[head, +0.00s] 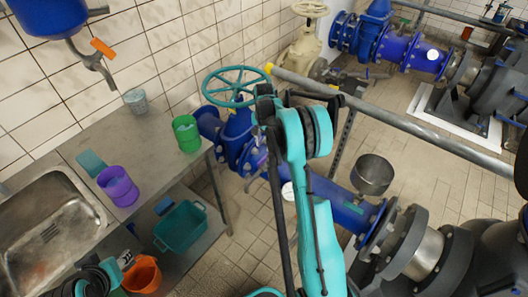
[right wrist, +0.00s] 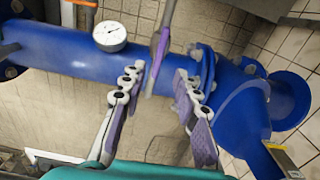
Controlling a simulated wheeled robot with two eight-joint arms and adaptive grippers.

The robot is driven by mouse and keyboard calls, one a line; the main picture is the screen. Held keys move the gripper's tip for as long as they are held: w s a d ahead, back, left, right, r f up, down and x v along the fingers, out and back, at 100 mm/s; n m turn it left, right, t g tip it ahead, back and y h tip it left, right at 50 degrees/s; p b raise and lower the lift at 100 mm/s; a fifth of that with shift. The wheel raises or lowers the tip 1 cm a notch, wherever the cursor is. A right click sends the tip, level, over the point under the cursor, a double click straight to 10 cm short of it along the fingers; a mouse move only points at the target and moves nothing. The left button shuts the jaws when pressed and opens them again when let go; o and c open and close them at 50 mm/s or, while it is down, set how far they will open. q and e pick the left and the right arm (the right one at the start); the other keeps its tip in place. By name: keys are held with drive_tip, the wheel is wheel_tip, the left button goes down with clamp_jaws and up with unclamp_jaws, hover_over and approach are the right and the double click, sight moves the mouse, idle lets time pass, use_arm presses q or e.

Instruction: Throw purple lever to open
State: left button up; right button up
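The purple lever (right wrist: 161,46) shows in the right wrist view as a thin bar coming down from the top edge, grey above and purple lower down. Its lower end lies in the gap between the fingers of my right gripper (right wrist: 159,72). The fingers are apart, with gaps on both sides of the lever; I cannot tell how deep it sits between them. In the head view my right arm hides most of the lever's area by the blue pipe. Part of my left arm shows at the lower left of the head view, its gripper mostly hidden.
A blue pipe (right wrist: 65,50) with a round gauge (right wrist: 110,37) runs behind the fingers. In the head view, a teal handwheel (head: 236,87) and a long grey rail (head: 400,122) are close to my right arm. A counter with a sink (head: 45,225) and a green cup (head: 187,134) stands left.

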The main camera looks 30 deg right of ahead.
drive_tip(key=shift+r, duration=1.75)
drive_tip(key=s+a+r+n+t, duration=0.2)
drive_tip(key=s+a+r+n, duration=0.1)
drive_tip(key=s+a+r, duration=0.3)
drive_tip(key=s+a+r+n+t, duration=0.1)
drive_tip(key=s+a+r+n, duration=0.25)
drive_tip(key=a+r, duration=0.4)
drive_tip(key=s+a+n+t, duration=0.2)
drive_tip(key=s+a+n, duration=0.1)
drive_tip(key=s, duration=0.6)
drive_tip(key=s+a+n+t, duration=0.2)
drive_tip(key=s+a, duration=0.3)
drive_tip(key=s, duration=0.5)
drive_tip(key=shift+n, duration=0.85)
drive_tip(key=shift+r, duration=0.1)
